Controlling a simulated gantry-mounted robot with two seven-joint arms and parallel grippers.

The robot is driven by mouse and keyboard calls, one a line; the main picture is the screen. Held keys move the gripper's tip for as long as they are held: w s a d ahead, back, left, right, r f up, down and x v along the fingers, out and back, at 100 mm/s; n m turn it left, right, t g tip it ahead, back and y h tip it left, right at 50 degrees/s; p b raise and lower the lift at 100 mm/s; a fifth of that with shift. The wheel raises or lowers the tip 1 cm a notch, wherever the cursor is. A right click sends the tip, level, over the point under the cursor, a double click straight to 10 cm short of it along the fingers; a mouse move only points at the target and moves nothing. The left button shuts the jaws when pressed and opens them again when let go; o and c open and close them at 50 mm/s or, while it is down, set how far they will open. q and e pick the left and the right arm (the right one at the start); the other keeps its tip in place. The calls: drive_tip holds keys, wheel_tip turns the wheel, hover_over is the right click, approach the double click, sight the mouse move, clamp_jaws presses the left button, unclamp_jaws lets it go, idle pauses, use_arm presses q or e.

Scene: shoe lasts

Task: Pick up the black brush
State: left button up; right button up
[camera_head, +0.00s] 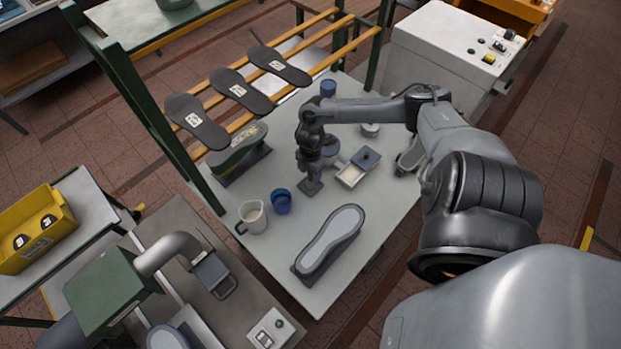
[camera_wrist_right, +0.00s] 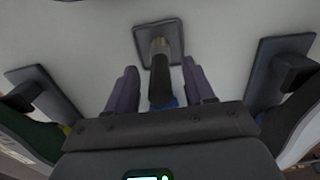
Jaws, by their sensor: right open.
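My right gripper (camera_head: 311,168) points down over the middle of the grey table (camera_head: 270,245). In the right wrist view its two fingers (camera_wrist_right: 160,72) are open, one on each side of a dark upright handle (camera_wrist_right: 159,82) with a paler, metallic-looking part. This seems to be the black brush, on a square grey plate (camera_wrist_right: 172,30); the fingers look apart from it. In the head view the square plate (camera_head: 311,188) shows just under the gripper, and the brush is mostly hidden by the gripper. My left gripper is not in view.
A blue cup (camera_head: 281,201) and white jug (camera_head: 252,217) stand left of the gripper. A shoe last with sole (camera_head: 329,241) lies in front. An open box (camera_head: 351,174) is close on the right. A rack with soles (camera_head: 241,91) stands behind.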

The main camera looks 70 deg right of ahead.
drive_tip(key=shift+c, duration=0.2)
clamp_jaws()
drive_tip(key=shift+r, duration=0.15)
